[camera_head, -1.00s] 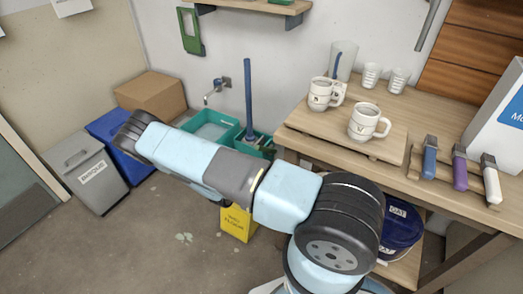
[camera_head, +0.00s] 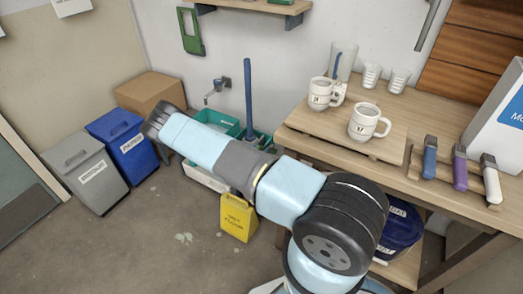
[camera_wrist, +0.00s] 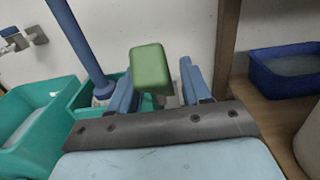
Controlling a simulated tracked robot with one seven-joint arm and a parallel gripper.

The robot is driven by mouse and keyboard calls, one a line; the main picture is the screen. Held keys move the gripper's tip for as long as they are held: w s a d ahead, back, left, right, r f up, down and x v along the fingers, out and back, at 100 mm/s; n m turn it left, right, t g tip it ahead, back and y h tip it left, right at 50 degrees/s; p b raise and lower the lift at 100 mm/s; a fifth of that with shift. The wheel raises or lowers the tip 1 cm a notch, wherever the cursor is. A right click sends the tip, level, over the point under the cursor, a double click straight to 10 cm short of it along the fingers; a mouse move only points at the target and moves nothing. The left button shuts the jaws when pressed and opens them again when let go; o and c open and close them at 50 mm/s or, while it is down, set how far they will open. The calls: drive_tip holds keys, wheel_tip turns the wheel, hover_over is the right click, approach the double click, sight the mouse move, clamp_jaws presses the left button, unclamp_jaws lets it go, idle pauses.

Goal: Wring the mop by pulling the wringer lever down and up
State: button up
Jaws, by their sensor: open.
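The blue mop handle (camera_head: 248,95) stands upright in the green bucket (camera_head: 264,140) by the back wall. In the wrist view the mop handle (camera_wrist: 82,45) rises from the bucket (camera_wrist: 82,100) at the left. A green block (camera_wrist: 150,68), which looks like the wringer lever's grip, is between the two blue fingers of my gripper (camera_wrist: 157,80). The fingers are open, with a gap at the right finger; contact at the left cannot be told. In the head view my arm hides the gripper and lever.
A teal basin (camera_head: 232,124) under a tap stands left of the bucket. A yellow sign (camera_head: 238,218) stands on the floor in front. The wooden table (camera_head: 290,133) with mugs is close on the right. Grey (camera_head: 88,178) and blue bins (camera_head: 130,150) stand at left.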

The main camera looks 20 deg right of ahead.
clamp_jaws()
idle(0.3)
drive_tip(key=shift+w+a+r, duration=0.1)
drive_tip(key=shift+a, duration=0.05)
